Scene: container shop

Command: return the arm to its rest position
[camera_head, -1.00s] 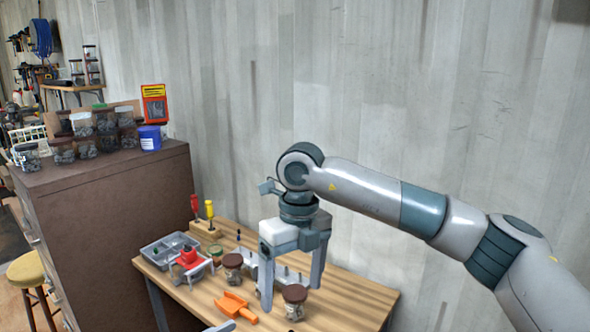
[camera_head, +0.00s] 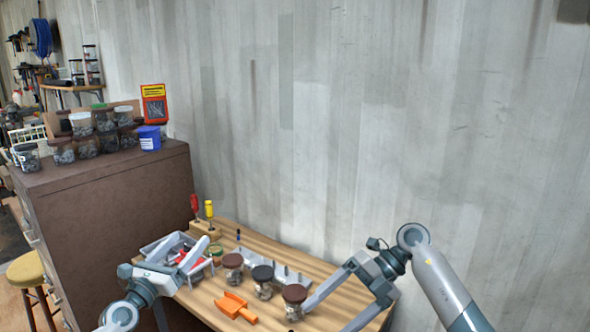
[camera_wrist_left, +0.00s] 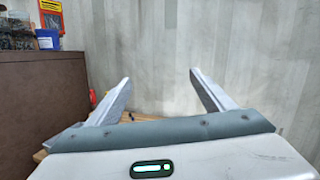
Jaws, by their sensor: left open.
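My left gripper (camera_head: 190,242) comes in from the lower left in the head view, in front of the grey tray at the table's left end. Its two fingers are spread and nothing shows between them; in the left wrist view the open fingers (camera_wrist_left: 160,80) point toward the bare wall. My right gripper (camera_head: 325,312) is at the right end of the wooden table (camera_head: 345,300). Its fingers are apart, pointing left and down, with no object seen between them. One finger passes close to the right-hand jar (camera_head: 294,301); I cannot tell if they touch.
Several lidded jars, including a brown-lidded one (camera_head: 233,266) and a dark-lidded one (camera_head: 263,281), stand on the table. An orange scoop (camera_head: 235,306) lies in front. The grey tray (camera_head: 153,247) is partly hidden. A brown cabinet (camera_head: 110,215) stands left; the wall closes the back.

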